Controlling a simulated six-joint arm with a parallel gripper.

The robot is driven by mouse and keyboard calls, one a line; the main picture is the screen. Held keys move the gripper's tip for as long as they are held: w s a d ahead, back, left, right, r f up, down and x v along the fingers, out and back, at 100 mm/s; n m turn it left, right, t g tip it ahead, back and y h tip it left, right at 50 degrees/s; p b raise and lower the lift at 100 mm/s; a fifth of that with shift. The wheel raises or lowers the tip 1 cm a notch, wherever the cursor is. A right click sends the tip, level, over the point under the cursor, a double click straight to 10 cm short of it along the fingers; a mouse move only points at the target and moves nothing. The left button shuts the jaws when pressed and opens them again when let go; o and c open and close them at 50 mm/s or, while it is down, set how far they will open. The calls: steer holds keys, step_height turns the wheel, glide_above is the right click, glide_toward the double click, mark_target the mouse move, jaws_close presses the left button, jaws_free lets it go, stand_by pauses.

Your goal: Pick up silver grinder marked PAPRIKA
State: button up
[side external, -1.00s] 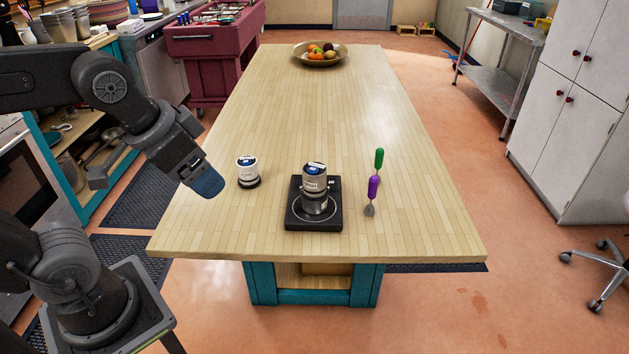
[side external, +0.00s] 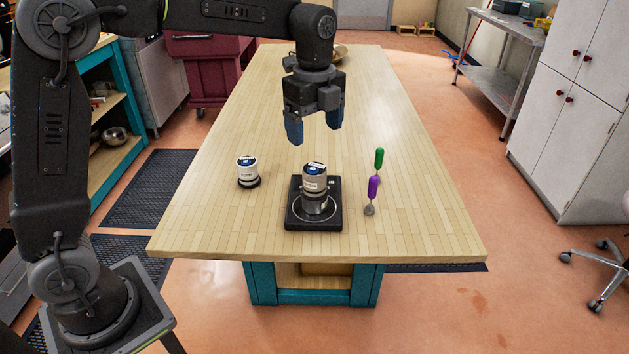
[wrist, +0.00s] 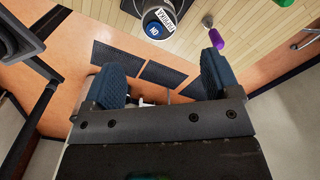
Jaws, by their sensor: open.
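A silver grinder (side external: 314,188) with a blue disc on top and a white label stands upright on a black scale (side external: 333,221) near the table's front edge. It shows at the top of the wrist view (wrist: 158,20); its label there seems to read PAPRIKA, though the print is small. A similar grinder (side external: 247,170) with a pale body and dark base stands on the bare wood to its left; its label is not legible. My gripper (side external: 315,130) is open and empty, fingers pointing down, above and apart from the grinder on the scale. Both blue fingers show in the wrist view (wrist: 164,68).
A bowl (side external: 341,52) at the table's far end is mostly hidden by my arm. The table's middle is otherwise clear.

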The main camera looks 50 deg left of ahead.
mark_target(314, 166)
step_height(314, 166, down, 12)
steer(key=shift+a+f, duration=0.1)
stand_by(0.5)
